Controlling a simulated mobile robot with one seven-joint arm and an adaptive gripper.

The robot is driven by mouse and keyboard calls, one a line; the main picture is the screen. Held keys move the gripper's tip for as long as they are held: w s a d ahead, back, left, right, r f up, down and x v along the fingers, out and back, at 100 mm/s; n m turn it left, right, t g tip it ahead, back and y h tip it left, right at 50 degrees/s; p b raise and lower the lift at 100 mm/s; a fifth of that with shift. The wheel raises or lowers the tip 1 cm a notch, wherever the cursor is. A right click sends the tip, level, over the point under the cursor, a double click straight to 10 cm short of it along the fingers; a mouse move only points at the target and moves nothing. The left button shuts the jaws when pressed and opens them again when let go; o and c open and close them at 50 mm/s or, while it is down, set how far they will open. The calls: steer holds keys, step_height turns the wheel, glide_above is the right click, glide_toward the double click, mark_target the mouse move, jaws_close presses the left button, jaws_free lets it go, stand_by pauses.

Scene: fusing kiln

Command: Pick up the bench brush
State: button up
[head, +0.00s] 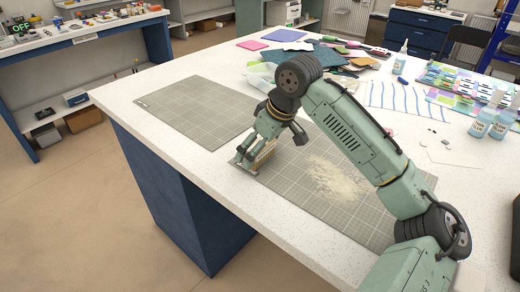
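The bench brush (263,155), with pale tan bristles, is at the front edge of the grey gridded cutting mat near the table's left front edge. My gripper (270,137) is pointed down right over it. Its dark fingers look spread apart, one to the left by the brush and one to the right. The gripper hides part of the brush, and I cannot tell whether a finger touches it.
A patch of pale powder (335,178) lies on the mat right of the brush. A second grey mat (195,110) lies to the left. The white tabletop is clear at the front left.

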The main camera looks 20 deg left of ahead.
steer(key=shift+c, duration=0.4)
steer(key=c, duration=1.1)
steer(key=shift+r, duration=0.1)
steer(key=shift+c, duration=0.2)
